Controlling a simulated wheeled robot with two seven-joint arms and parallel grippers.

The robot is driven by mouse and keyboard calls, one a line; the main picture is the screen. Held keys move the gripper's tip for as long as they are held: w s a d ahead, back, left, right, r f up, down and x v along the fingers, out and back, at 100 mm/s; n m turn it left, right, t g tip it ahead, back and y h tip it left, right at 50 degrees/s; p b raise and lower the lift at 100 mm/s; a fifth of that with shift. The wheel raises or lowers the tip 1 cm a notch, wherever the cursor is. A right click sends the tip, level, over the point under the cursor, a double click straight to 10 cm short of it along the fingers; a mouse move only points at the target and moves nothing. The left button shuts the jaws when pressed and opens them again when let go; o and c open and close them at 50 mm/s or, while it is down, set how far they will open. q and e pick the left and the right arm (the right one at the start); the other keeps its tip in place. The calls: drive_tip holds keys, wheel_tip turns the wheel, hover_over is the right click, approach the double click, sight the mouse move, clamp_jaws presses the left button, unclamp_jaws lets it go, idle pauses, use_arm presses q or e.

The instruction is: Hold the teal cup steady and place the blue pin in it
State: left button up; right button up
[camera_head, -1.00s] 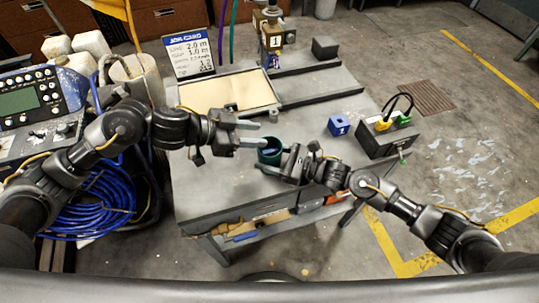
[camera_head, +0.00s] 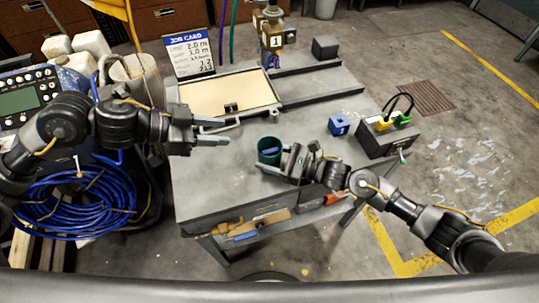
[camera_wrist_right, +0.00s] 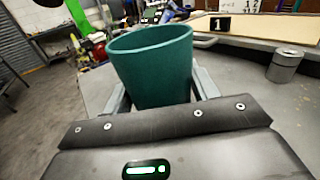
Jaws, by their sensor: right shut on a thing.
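The teal cup (camera_head: 261,155) stands upright near the middle of the grey table in the head view. It fills the centre of the right wrist view (camera_wrist_right: 150,65). My right gripper (camera_head: 274,167) is shut on the cup, with one finger on each side of it in the right wrist view (camera_wrist_right: 162,92).
A blue block (camera_head: 339,125) and a dark box (camera_head: 386,139) with yellow and green connectors stand right of the cup. A cream-coloured panel (camera_head: 228,93) in a frame lies behind. A job card (camera_head: 190,53) stands at the back left. The table front is clear.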

drive_tip(key=o, duration=1.1)
drive_tip(key=v, duration=1.2)
drive_tip(key=shift+s, duration=0.1)
